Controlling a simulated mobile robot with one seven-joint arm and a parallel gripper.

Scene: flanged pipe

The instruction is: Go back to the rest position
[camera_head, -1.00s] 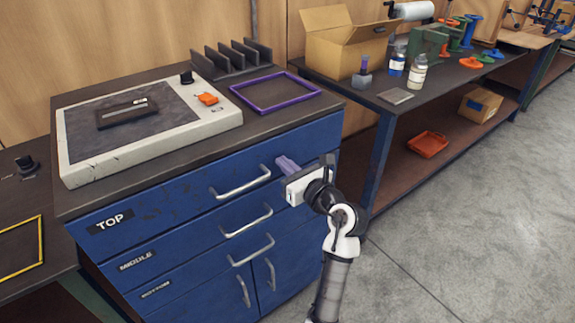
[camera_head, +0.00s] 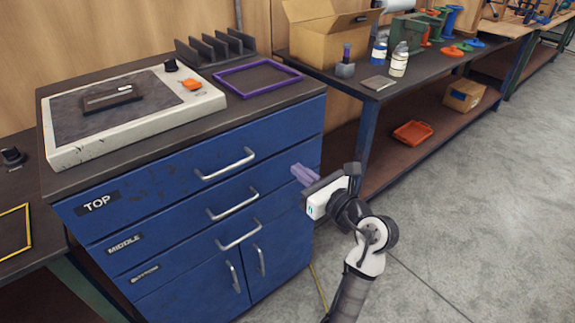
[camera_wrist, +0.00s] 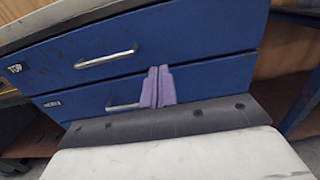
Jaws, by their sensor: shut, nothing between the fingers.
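My gripper (camera_head: 303,174) has purple fingers and is shut with nothing between them. In the head view it is in front of the right part of the blue drawer cabinet (camera_head: 150,225), to the right of the drawer handles. In the wrist view the closed fingers (camera_wrist: 157,88) point at the cabinet front and overlap the end of the middle drawer's handle (camera_wrist: 122,106). The top drawer's handle (camera_wrist: 106,58) shows above and to the left. The drawers labelled top, middle and bottom all look shut. I cannot see contact between the fingers and the cabinet.
On the cabinet top are a white-framed device (camera_head: 130,115) and a purple frame (camera_head: 258,77). A workbench (camera_head: 440,75) to the right holds a cardboard box (camera_head: 325,38) and bottles; an orange tray (camera_head: 412,133) lies on its lower shelf. The floor (camera_head: 470,210) at right is open.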

